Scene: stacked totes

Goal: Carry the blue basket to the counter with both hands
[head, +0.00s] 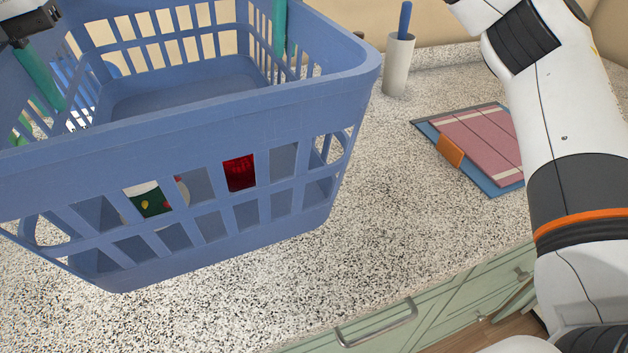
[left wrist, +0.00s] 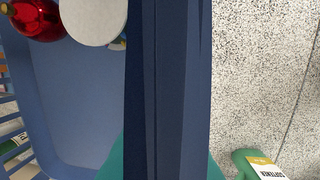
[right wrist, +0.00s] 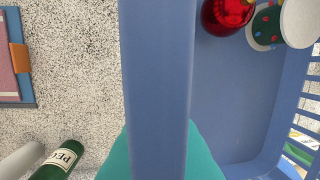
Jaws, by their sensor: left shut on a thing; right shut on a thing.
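The blue basket (head: 190,135) is at the left of the head view, over the speckled counter (head: 400,220). I cannot tell whether its bottom touches the counter. Through its front slots show a red item (head: 240,173) and a green and white round item (head: 150,200). My left gripper (head: 38,88) is shut on the basket's left rim; its teal fingers straddle the rim in the left wrist view (left wrist: 168,165). My right gripper (right wrist: 158,160) is shut on the opposite rim, with a teal finger inside the basket in the head view; the rest of it is out of frame there.
A white holder (head: 398,65) with a blue handle and a pink and blue folder-like item (head: 475,140) lie right of the basket. Green drawers (head: 440,310) sit below the counter's front edge.

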